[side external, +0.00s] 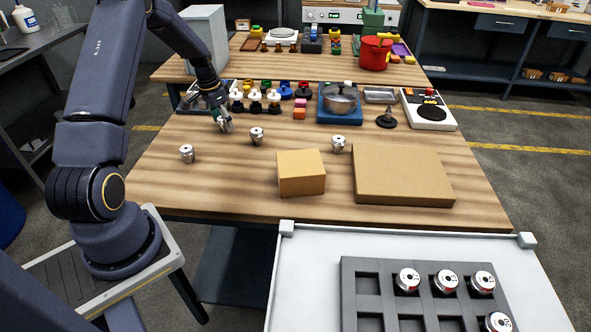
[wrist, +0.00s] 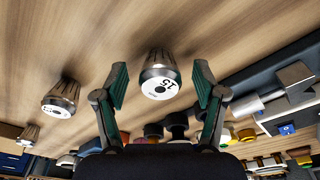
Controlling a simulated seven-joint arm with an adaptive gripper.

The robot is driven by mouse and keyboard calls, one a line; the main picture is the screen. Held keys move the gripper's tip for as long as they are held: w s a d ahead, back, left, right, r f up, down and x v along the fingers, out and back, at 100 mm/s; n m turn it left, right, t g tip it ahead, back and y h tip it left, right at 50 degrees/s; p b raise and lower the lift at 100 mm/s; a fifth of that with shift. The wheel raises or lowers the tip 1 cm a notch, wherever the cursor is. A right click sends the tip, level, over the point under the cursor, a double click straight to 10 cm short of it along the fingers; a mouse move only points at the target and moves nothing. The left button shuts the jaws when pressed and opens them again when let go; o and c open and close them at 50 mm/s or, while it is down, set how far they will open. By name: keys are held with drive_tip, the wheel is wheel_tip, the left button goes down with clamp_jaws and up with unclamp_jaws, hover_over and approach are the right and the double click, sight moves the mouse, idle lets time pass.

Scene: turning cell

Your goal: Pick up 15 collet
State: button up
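The 15 collet (wrist: 160,80) shows in the wrist view as a silver, slotted piece with a white end face marked 15. It lies in the picture between the two spread fingertips of my gripper (wrist: 161,87), with clear gaps on both sides. My gripper is open and empty. In the side view my gripper (side external: 224,124) hangs low over the left part of the table. Three silver collets stand apart there: a left one (side external: 187,154), a middle one (side external: 257,137) and a right one (side external: 338,144). Their numbers are too small to read in that view.
Two other collets (wrist: 60,98) (wrist: 29,134) are left in the wrist view. A small cardboard box (side external: 301,174) and a larger flat box (side external: 402,176) are at the table's front. Pegs and coloured pieces (side external: 274,100) stand behind. A grey tray (side external: 375,285) holds several collets.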

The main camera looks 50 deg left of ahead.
clamp_jaws()
idle(0.4)
drive_tip(key=shift+r, duration=0.1)
